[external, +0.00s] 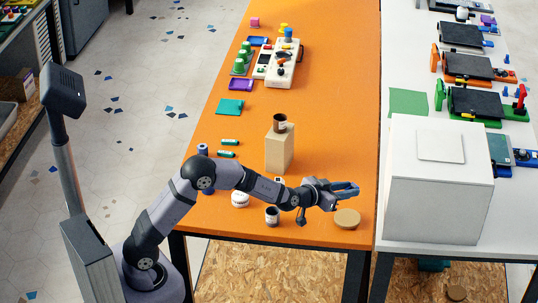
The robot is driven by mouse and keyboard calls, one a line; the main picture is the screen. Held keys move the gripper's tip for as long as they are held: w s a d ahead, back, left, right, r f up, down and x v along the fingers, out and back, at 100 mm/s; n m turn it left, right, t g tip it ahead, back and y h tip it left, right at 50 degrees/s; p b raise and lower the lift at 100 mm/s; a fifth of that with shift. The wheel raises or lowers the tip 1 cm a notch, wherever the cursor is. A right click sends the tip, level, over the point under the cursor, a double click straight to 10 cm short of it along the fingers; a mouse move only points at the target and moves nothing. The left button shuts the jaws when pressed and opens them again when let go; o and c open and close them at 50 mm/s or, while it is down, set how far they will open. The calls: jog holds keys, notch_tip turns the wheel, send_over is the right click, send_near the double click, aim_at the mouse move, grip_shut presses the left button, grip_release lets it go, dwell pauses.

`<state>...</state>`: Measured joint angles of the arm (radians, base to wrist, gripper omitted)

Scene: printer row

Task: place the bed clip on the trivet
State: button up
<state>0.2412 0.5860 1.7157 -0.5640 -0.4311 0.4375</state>
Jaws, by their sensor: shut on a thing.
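The trivet (346,219) is a round, tan, cork-like disc lying flat near the front right of the orange table. My gripper (345,192) reaches in from the left and is just above and slightly behind the trivet in the picture. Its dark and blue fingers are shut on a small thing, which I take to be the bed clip. The clip is too small and too covered by the fingers to make out its shape. The trivet's top looks bare, and the fingers look apart from it.
A tan block (280,150) with a brown cup (280,122) on top stands behind my arm. A dark cup (272,216) and a white round container (240,199) stand near my forearm. A large white box (438,190) stands on the white table at right.

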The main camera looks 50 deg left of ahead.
aim_at(344, 219)
jog(key=shift+f, duration=4.95)
jog(key=shift+f, duration=0.1)
jog(key=o, duration=1.1)
jog(key=b+v, duration=0.1)
jog(key=v, duration=1.1)
